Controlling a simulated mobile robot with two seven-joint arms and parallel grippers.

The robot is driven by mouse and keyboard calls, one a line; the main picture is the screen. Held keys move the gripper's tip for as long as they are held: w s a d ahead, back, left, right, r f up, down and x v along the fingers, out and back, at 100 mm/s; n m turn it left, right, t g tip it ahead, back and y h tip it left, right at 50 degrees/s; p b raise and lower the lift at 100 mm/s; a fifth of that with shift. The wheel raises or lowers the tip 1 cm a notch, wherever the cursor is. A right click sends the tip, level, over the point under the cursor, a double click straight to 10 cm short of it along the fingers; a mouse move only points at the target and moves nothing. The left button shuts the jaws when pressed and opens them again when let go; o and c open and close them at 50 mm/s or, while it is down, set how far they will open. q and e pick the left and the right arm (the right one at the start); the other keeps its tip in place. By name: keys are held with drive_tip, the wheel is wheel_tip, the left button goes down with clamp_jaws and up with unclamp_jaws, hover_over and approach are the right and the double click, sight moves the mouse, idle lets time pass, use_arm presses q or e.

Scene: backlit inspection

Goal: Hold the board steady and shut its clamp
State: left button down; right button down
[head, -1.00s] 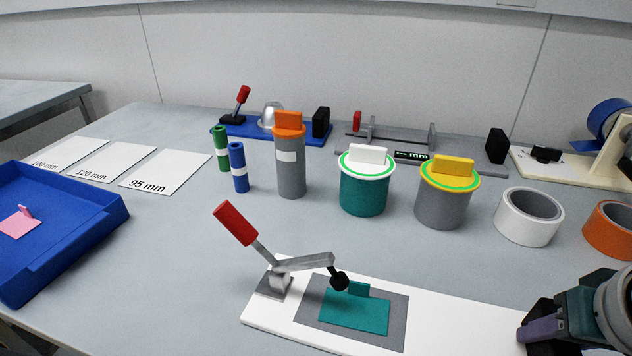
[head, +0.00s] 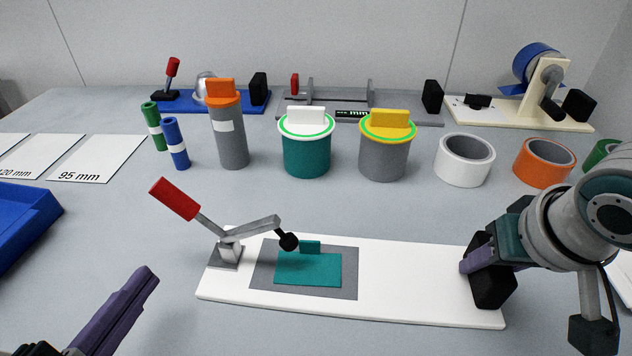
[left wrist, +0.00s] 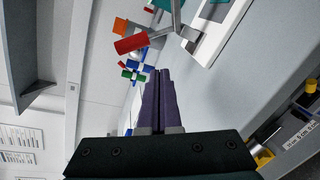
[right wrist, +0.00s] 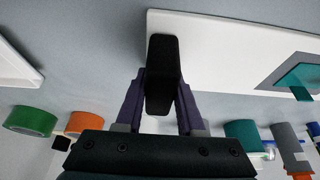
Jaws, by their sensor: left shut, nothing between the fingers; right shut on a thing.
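The white board (head: 420,275) lies flat on the table, with a teal plate (head: 308,269) on its grey patch. The clamp (head: 231,246) at its left end has a red handle (head: 175,198) raised up to the left; its black tip is over the plate's back edge, contact unclear. My right gripper (head: 484,262) is shut on the black block (head: 496,286) at the board's right end; the block also fills the fingers in the right wrist view (right wrist: 161,75). My left gripper (head: 150,278) is shut and empty, in front of and below the handle, apart from it. The left wrist view shows the handle (left wrist: 131,43) beyond the fingertips.
Behind the board stand a grey cylinder (head: 231,135), a teal pot (head: 306,155), a grey pot (head: 384,160) and tape rolls (head: 464,160). A blue tray (head: 30,225) is at the left.

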use_arm(q)
drive_tip(key=a+n, duration=0.1)
drive_tip(key=a+n+y, duration=0.1)
drive_tip(key=a+n+t+y, duration=0.1)
drive_tip(key=shift+s+a+r, duration=0.15)
drive_tip(key=shift+s+a, duration=0.05)
drive_tip(key=shift+s, duration=0.05)
use_arm(e)
drive_tip(key=shift+s+d+f, duration=0.1)
use_arm(q)
drive_tip(key=shift+w+a+n, duration=0.1)
drive_tip(key=shift+w+n, duration=0.2)
drive_tip(key=w, duration=0.8)
drive_tip(key=shift+w+a+f, duration=0.2)
drive_tip(key=shift+w+f, duration=0.1)
drive_tip(key=shift+f, duration=0.05)
drive_tip(key=shift+w+d, duration=0.1)
drive_tip(key=shift+w, duration=0.25)
drive_tip(key=shift+s+d+r, duration=0.25)
drive_tip(key=shift+d+r, duration=0.4)
drive_tip(key=shift+d, duration=0.05)
drive_tip(key=shift+s+d+r, duration=0.25)
drive_tip(key=shift+d+r, duration=0.35)
drive_tip(key=shift+d, duration=0.05)
drive_tip(key=shift+d+r+m, duration=0.2)
drive_tip(key=shift+r+m, duration=0.05)
drive_tip(key=shift+m, duration=0.55)
